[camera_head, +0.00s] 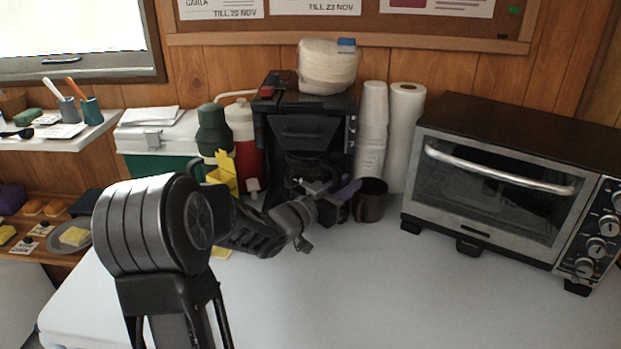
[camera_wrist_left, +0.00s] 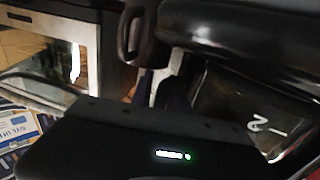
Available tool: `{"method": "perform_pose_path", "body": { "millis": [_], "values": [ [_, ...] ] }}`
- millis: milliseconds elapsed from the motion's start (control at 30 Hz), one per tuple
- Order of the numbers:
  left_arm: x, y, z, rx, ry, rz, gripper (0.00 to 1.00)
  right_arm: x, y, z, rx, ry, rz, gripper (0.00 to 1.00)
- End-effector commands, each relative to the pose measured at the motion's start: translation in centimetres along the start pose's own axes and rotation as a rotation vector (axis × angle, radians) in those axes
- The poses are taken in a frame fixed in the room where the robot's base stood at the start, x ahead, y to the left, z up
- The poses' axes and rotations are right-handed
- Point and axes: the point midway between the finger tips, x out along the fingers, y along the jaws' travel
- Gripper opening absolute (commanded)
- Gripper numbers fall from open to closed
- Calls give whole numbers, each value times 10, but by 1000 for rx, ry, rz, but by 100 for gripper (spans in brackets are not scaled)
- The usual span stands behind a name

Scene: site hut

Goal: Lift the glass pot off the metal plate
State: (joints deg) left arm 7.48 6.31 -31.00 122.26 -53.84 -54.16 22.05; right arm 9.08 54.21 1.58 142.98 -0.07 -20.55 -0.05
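The black coffee maker (camera_head: 303,132) stands against the back wall. The glass pot (camera_head: 304,174) sits low inside it, mostly hidden behind my left gripper. In the left wrist view the glass pot (camera_wrist_left: 245,105) shows at the right as dark clear glass with white markings. The metal plate is hidden under the pot and my arm. My left gripper (camera_head: 340,195) is at the front of the coffee maker, close by the pot. Its fingertips are dark and blurred against the machine, so I cannot tell if they are around the pot's handle. My right gripper is out of view.
A dark brown mug (camera_head: 370,200) stands just right of my left gripper. Stacked cups (camera_head: 371,130) and a paper roll (camera_head: 405,130) stand behind it. A toaster oven (camera_head: 500,180) fills the right. Flasks and a yellow item (camera_head: 222,172) are left. The front tabletop is clear.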

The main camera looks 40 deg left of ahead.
Motion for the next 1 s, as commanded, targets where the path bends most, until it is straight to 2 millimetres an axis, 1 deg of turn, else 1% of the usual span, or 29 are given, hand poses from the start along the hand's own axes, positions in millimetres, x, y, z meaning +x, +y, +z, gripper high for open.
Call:
{"method": "perform_pose_path", "body": {
  "millis": [33,233,1000],
  "values": [
    [0,0,0,0,0,0,16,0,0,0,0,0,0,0],
    [0,0,0,0,0,0,0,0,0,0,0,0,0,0],
    [0,0,0,0,0,0,0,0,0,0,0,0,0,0]
  ]
}}
